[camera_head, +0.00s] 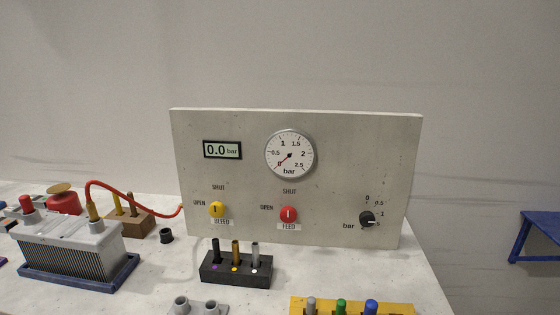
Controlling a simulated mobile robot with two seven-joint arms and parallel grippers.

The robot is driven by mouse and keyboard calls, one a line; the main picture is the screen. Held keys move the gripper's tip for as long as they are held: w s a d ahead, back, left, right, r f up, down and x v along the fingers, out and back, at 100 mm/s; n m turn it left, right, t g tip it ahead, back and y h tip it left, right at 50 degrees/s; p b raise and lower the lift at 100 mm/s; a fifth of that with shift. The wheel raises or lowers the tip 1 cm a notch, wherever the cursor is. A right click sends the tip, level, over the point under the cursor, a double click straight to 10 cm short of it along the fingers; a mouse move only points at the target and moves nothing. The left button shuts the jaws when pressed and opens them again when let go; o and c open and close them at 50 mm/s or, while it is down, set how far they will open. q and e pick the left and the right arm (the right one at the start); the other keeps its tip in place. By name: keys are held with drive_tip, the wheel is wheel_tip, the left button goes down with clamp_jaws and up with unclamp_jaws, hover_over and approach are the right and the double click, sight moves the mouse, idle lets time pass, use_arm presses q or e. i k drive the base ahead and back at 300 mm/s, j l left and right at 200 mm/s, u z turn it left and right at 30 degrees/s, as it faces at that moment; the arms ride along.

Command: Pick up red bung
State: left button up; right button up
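A small red stopper, which looks like the red bung (26,203), sits upright on the left port of a grey finned block (70,245) at the far left of the table. The finned block stands in a blue tray (117,277). A larger red round body (63,204) with a tan disc on top stands behind the block; what it is I cannot tell. Neither of my grippers is in view.
A red hose (135,199) arches from a brass fitting on the block towards the grey gauge panel (345,150).

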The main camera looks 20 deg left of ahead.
sight(27, 206)
drive_tip(key=u, duration=2.1)
